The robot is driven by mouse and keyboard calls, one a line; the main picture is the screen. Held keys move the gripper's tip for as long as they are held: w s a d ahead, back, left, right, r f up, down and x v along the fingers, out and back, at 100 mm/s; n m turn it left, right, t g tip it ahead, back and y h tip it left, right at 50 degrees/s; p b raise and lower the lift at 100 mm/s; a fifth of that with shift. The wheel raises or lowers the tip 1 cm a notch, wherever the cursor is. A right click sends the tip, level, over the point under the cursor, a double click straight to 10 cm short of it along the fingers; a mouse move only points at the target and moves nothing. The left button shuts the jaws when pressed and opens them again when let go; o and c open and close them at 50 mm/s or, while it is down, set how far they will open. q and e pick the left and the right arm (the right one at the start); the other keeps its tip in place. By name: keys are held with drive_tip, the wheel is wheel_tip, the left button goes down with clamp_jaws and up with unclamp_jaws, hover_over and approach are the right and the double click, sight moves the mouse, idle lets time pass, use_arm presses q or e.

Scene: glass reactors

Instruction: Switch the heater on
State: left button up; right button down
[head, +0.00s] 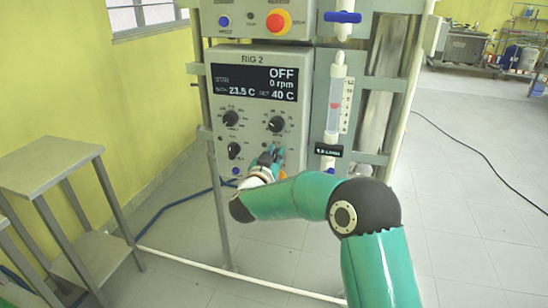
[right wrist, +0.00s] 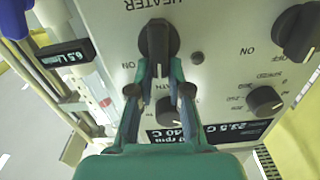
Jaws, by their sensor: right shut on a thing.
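The RIG 2 control box (head: 220,165) faces me, with a dark display (head: 254,83) reading OFF, 0 rpm, 23.5 C and 40 C. In the right wrist view, which is upside down, a black knob (right wrist: 158,38) sits under the word HEATER, with ON printed beside it. My right gripper (right wrist: 161,66) is shut on this heater knob, one finger on each side. In the head view my right gripper (head: 270,157) is at the lower right of the box and hides the knob. My left gripper is not in view.
Other black knobs (head: 230,118) (head: 276,124) and a lower left knob (head: 234,150) are close by. A red stop button (head: 277,22) is above. A glass flow tube (head: 336,105) stands right of the box. A grey side table (head: 45,165) stands left.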

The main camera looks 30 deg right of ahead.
drive_tip(key=m+b, duration=0.5)
drive_tip(key=s+d+f+m+b, duration=0.1)
drive_tip(key=m+b, duration=0.1)
drive_tip(key=b, duration=0.1)
drive_tip(key=shift+s+d+m, duration=0.1)
drive_tip(key=shift+m, duration=0.3)
drive_tip(key=shift+s+d+m+b, duration=0.1)
drive_tip(key=shift+s+m+b, duration=0.05)
drive_tip(key=shift+m+b, duration=1.35)
drive_tip(key=c, duration=1.1)
unclamp_jaws()
drive_tip(key=shift+c, duration=0.2)
drive_tip(key=shift+o, duration=0.2)
drive_tip(key=shift+d+f, duration=0.1)
drive_tip(key=shift+f, duration=0.05)
drive_tip(key=shift+a, duration=0.2)
drive_tip(key=v, duration=1.1)
drive_tip(key=shift+s+a, duration=0.2)
drive_tip(key=shift+a, duration=0.1)
